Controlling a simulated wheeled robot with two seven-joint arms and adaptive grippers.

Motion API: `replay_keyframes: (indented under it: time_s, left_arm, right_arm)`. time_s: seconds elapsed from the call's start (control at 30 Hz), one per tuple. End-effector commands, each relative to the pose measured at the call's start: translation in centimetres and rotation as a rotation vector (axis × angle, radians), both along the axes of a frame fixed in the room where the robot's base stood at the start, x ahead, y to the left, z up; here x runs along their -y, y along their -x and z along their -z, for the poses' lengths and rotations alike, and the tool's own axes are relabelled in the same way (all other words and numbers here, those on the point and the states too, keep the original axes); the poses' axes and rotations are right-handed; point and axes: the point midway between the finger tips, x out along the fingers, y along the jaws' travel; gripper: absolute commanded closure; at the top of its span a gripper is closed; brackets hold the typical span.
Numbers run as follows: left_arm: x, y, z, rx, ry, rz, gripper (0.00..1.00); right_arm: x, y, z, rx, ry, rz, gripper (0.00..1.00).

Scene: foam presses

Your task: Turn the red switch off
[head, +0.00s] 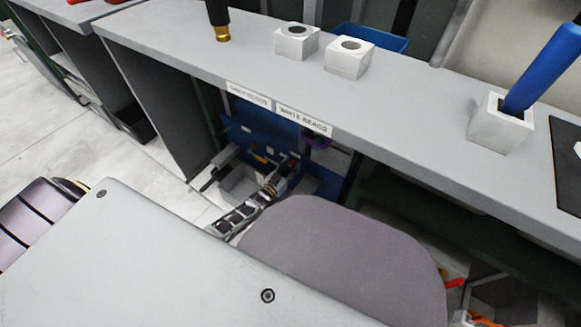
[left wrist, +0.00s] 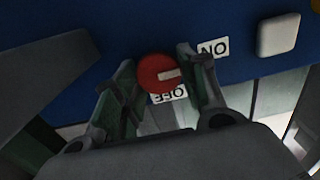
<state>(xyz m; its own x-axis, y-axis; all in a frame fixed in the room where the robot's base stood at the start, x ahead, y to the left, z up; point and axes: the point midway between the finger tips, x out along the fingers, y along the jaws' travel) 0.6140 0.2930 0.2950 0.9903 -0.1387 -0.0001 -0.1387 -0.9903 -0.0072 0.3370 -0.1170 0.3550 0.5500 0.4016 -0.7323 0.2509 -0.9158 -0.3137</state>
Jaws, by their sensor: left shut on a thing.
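The red switch (left wrist: 158,73) is a round knob with a white mark on a blue panel (left wrist: 120,30) in the left wrist view. Its mark points right, about between the "ON" label (left wrist: 213,48) at upper right and the "OFF" label (left wrist: 168,93) just below; both labels appear upside down. My left gripper (left wrist: 154,76) has a finger on each side of the knob and is shut on it. In the head view my left gripper (head: 283,172) reaches under the bench to the blue panel, small and partly unclear; the knob cannot be made out there. My right gripper is not in view.
The grey bench top (head: 400,110) overhangs the panel, with white blocks (head: 297,41) and a block holding a blue cylinder (head: 545,70) on it. A pale square button (left wrist: 278,34) sits right of the switch.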

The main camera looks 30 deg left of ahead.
Motion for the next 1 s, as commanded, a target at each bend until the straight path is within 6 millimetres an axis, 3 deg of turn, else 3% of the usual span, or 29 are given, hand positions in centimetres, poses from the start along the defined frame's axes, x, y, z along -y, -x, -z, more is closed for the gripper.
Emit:
replay_keyframes:
  time_s: [0.37, 1.0]
  left_arm:
    - [0.1, 0.0, 0.0, 0.018, -0.127, 0.000, 0.82]
    - [0.3, 0.1, 0.1, 0.093, -0.674, -0.001, 0.82]
  right_arm:
    - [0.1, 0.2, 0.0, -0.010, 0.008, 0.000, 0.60]
    - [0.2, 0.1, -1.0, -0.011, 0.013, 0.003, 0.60]
